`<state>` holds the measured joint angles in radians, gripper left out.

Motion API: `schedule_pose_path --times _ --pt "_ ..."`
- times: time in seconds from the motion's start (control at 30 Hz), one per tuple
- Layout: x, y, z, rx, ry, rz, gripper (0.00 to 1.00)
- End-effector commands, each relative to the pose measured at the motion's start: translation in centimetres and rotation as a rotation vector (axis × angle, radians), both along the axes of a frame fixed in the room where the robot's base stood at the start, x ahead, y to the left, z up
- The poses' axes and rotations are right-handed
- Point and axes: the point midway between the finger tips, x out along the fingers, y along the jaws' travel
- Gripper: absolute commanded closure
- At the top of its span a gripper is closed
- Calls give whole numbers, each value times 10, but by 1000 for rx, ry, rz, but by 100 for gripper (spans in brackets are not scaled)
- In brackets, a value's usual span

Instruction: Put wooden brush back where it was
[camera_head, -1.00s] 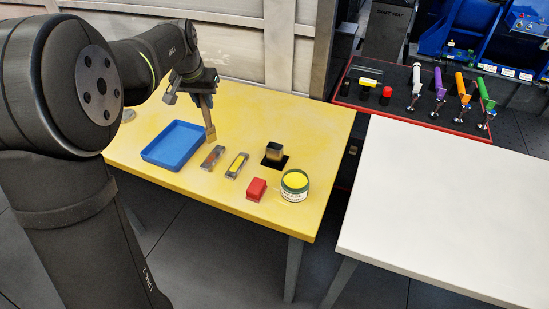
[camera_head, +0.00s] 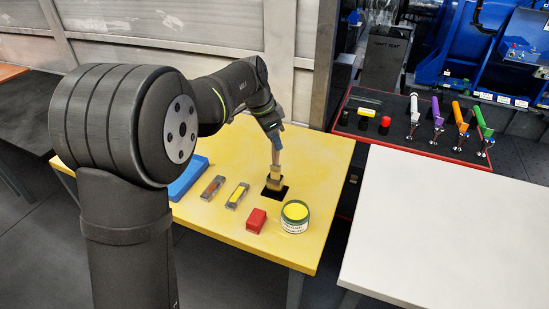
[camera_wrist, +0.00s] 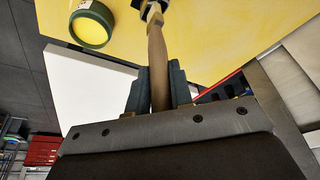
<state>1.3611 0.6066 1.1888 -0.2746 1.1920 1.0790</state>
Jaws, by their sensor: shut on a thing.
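The wooden brush (camera_head: 276,158) hangs bristles down from my gripper (camera_head: 275,136), over the small dark square holder (camera_head: 275,184) on its black base. The brush's lower end overlaps the holder in the head view, and I cannot tell whether it is inside or just above. In the wrist view, my gripper's two fingers (camera_wrist: 159,86) are shut on the brown handle (camera_wrist: 157,62).
On the yellow table (camera_head: 325,165) stand a blue tray (camera_head: 188,181), partly hidden by my arm, two small flat blocks (camera_head: 236,195), a red block (camera_head: 256,220) and a yellow-filled can (camera_head: 295,217). The white table (camera_head: 450,220) to the right is clear.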

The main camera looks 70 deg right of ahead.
Motion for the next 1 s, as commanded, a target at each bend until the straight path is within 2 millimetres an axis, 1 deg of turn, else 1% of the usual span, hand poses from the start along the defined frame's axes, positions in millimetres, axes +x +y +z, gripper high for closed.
schedule_pose_path --times 0.17,0.4,0.77,0.8,0.87,0.9,1.0 --pt "0 0 -14 0 0 2 100" --pt "0 0 -45 0 0 2 100" --pt "1 0 -49 -1 -1 3 100" --pt "1 0 -49 -1 -1 3 74" --pt "1 0 -49 -1 -1 3 62" --pt "1 0 -49 -1 -1 3 58" --pt "1 0 -48 -1 -1 3 58"
